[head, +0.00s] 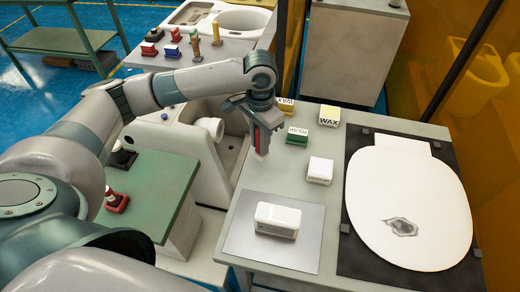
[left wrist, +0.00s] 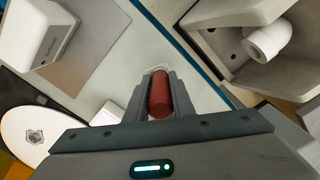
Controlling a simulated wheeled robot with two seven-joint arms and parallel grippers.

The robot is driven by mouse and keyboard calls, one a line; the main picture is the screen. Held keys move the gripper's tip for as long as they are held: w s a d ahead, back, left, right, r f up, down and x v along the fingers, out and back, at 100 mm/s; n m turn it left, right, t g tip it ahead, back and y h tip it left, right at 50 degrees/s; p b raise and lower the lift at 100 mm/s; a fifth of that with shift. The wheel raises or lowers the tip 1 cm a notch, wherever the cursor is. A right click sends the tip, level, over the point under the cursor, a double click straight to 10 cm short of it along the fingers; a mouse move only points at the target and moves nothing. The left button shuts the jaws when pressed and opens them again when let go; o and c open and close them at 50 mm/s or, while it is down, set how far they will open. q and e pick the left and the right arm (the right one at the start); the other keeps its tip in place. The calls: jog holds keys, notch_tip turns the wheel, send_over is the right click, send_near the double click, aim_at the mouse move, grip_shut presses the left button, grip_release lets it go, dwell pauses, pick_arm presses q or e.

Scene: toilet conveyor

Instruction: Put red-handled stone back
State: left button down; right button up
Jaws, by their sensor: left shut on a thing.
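My left gripper (head: 258,142) is shut on the red-handled stone, whose red handle (head: 256,137) shows between the fingers. It is over the left part of the grey work table (head: 237,215), near the table's left edge. In the left wrist view the red handle (left wrist: 160,95) is upright between the two fingers of the gripper (left wrist: 160,92). My right gripper is not in view.
A stained toilet lid (head: 400,180) lies right.

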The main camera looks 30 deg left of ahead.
pick_arm(q)
jog(key=shift+f, duration=0.1)
jog(key=shift+f+p, duration=0.65)
jog(key=shift+f, duration=1.25)
jog(key=c, duration=1.5)
grip_release()
jog(key=shift+f, duration=0.15)
jog(key=shift+r, duration=0.6)
notch_tip(320, 180, up, 11)
jog(key=b, duration=0.2)
jog(key=shift+r+b, duration=0.1)
jog(key=shift+b, duration=0.25)
